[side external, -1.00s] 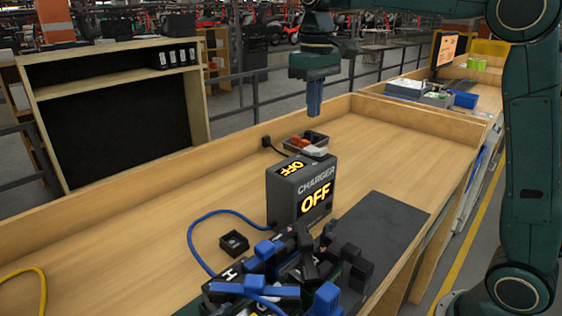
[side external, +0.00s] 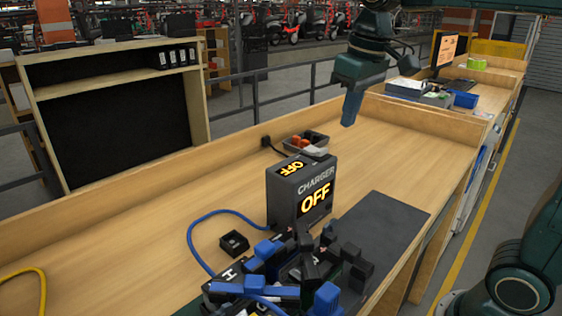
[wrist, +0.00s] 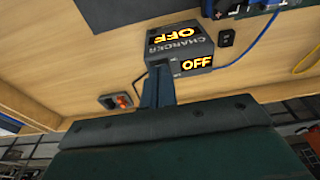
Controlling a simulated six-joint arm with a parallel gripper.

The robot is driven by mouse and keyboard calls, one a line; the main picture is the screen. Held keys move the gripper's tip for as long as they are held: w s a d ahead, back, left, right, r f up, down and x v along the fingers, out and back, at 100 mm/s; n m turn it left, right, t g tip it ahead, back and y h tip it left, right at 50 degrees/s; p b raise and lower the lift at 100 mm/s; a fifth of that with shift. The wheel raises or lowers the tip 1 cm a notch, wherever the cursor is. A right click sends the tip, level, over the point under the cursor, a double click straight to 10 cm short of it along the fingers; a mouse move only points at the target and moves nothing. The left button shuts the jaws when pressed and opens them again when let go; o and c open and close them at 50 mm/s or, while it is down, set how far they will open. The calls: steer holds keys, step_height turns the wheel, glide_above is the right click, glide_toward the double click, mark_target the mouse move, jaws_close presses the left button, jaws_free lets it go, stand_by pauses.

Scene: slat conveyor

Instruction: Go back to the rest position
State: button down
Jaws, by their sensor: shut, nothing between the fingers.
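My gripper (side external: 349,108) is shut and empty, held in the air above the back right part of the wooden bench, tilted a little. In the wrist view its shut fingers (wrist: 158,90) point toward the charger. The dark grey charger box (side external: 301,190) stands on the bench with "OFF" lit in yellow on its top and front; it also shows in the wrist view (wrist: 178,48). My gripper is apart from the charger and touches nothing.
A cluster of black and blue parts (side external: 285,280) lies at the front. A blue cable (side external: 193,250) curves from the charger. A small black socket block (side external: 233,243) and a grey tray of red and dark items (side external: 305,143) are on the bench.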

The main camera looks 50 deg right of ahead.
steer(key=s+a+f+t, duration=0.1)
steer(key=s+f+t, duration=0.2)
steer(key=s+f, duration=0.5)
steer(key=s, duration=0.7)
steer(key=shift+s+f+t, duration=0.2)
steer(key=shift+s+t, duration=0.1)
